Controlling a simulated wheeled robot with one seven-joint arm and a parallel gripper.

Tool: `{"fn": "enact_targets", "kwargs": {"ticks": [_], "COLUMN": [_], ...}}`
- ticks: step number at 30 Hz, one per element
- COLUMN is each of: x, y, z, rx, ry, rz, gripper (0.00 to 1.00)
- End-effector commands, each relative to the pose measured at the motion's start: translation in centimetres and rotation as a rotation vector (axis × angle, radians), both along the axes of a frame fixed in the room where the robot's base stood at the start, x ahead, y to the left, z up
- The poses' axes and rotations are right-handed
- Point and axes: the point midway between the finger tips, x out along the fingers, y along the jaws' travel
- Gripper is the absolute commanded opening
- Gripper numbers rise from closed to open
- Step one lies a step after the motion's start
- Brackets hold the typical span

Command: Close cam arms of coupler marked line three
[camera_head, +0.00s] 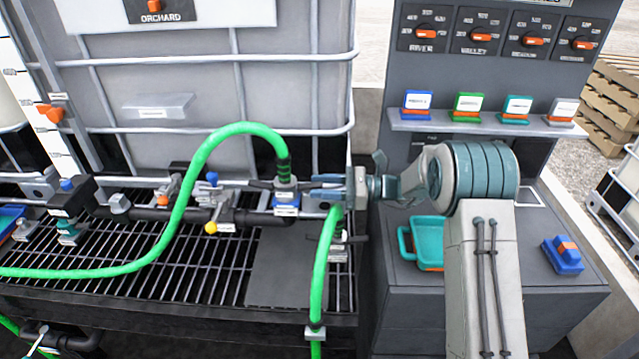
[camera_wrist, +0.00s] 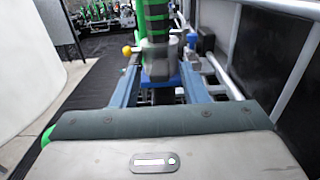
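The label is too small to read. A dark lever shows on the coupler's left side in the head view; its right side is partly hidden by my fingers. My gripper (camera_head: 314,187) comes in from the right at the coupler's height. In the wrist view the two blue-grey fingers (camera_wrist: 160,78) are spread apart, with the coupler (camera_wrist: 160,62) between or just beyond their tips. Contact cannot be told.
A caged tank labelled ORCHARD (camera_head: 150,100) stands behind the manifold. A yellow-knobbed valve (camera_head: 211,227) lies left of the coupler. A panel of orange knobs (camera_head: 425,34) and a teal tray (camera_head: 428,243) are at the right. The hose also hangs below my gripper.

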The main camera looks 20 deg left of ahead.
Motion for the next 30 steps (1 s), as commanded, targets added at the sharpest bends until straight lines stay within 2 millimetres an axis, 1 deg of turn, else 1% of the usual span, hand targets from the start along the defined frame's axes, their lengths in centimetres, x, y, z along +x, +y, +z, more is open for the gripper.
{"fn": "enact_targets", "kwargs": {"ticks": [4, 11, 12, 14, 15, 16, 24, 30], "x": [-0.17, -0.19, -0.19, -0.19, -0.19, -0.19, -0.18, -0.18], "y": [0.72, 0.79, 0.79, 0.78, 0.78, 0.78, 0.77, 0.81], "z": [-0.01, -0.05, -0.05, -0.04, -0.04, -0.04, 0.12, 0.71], "rx": [0.000, 0.000, 0.000, 0.000, 0.000, 0.000, -0.009, -0.071], "ry": [0.000, 0.000, 0.000, 0.000, 0.000, 0.000, -0.003, -0.020], "rz": [-0.001, -0.001, -0.001, -0.001, -0.001, -0.001, -0.001, -0.001], "gripper": [0.40, 0.40, 0.37, 0.21, 0.09, 0.01, 0.00, 0.00]}}
